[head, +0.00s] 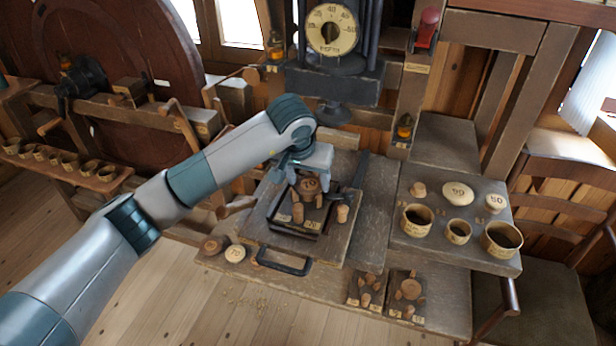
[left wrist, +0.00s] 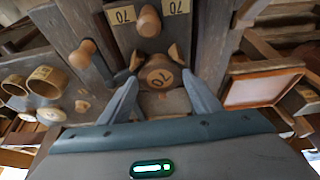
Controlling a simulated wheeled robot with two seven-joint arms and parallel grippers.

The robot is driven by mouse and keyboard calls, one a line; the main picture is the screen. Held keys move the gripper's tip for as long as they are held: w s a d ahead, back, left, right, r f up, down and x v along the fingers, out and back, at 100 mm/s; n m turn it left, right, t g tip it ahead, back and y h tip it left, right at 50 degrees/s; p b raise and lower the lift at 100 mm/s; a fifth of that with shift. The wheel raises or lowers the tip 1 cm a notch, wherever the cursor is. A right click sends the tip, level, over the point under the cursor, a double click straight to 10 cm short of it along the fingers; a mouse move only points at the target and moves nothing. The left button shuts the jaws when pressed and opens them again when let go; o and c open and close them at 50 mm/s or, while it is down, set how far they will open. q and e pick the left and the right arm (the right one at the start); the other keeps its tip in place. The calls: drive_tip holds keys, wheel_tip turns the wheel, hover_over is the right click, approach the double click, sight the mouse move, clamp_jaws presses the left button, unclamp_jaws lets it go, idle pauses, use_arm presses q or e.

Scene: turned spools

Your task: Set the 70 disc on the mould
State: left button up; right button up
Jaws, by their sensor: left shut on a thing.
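My left gripper (head: 311,187) is shut on a round wooden disc marked 70 (head: 311,183). The disc also shows between the fingers in the left wrist view (left wrist: 160,73). The gripper holds it over the mould (head: 279,217), a dark square tray on a wooden board under the press. Labels reading 70 lie at the mould, with a rounded wooden peg (left wrist: 148,20) between them in the left wrist view. Small pale wooden pieces show beside the disc. I cannot tell whether the disc touches the mould. My right gripper is not in view.
The press with its dial (head: 332,29) stands behind. Another peg (head: 342,213) stands at the mould's right. A pale disc marked 70 (head: 235,253) lies at the front left. The right shelf holds a disc marked 99 (head: 458,193), one marked 50 (head: 495,202) and cups (head: 416,221).

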use_arm(q)
drive_tip(key=shift+f+b, duration=0.3)
drive_tip(key=shift+b, duration=0.1)
drive_tip(key=o, duration=1)
drive_tip(key=shift+r, duration=0.15)
drive_tip(key=shift+r+p, duration=0.3)
drive_tip(key=shift+p, duration=0.3)
drive_tip(key=b+v, duration=0.4)
drive_tip(key=v, duration=0.7)
drive_tip(key=shift+s+r, duration=0.25)
drive_tip(key=shift+r, duration=0.05)
